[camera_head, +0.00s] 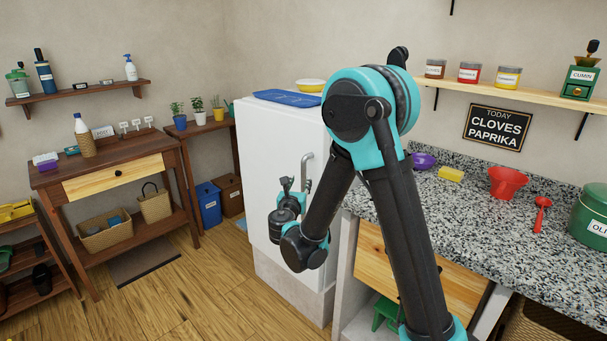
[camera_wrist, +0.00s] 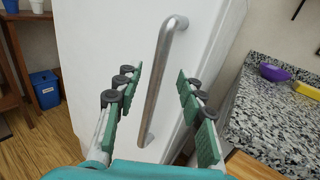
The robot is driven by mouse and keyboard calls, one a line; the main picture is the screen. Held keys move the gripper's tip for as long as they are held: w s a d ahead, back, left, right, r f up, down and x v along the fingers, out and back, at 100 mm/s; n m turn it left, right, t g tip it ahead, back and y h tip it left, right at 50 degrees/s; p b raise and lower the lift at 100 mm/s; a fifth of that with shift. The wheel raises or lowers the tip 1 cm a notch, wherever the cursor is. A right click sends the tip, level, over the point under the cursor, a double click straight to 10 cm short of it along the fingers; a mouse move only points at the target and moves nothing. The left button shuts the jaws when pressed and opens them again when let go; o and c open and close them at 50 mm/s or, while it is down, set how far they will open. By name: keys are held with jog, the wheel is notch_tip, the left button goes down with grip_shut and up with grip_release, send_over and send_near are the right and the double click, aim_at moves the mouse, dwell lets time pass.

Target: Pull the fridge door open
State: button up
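The white fridge (camera_head: 262,150) stands in the corner, left of the granite counter, with its door closed as far as I can see. Its metal bar handle (camera_head: 305,172) is upright near the door's right edge. The handle also shows in the wrist view (camera_wrist: 160,80), running between the two fingers but beyond them. My gripper (camera_wrist: 158,100) is open, with green-padded fingers on either side of the handle's line. I see no contact with the handle. In the head view my gripper (camera_head: 286,185) is small and partly hidden by my wrist and arm.
A granite counter (camera_head: 450,200) with a purple bowl (camera_head: 423,161), a yellow sponge (camera_head: 451,174) and a red funnel (camera_head: 507,181) lies right of the fridge. A blue bin (camera_head: 208,204) stands left of it. The wooden floor (camera_head: 190,290) before the fridge is clear.

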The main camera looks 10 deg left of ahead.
jog(key=w, duration=0.7)
jog(key=shift+w+d, duration=0.3)
jog(key=shift+w, duration=0.05)
grip_shut()
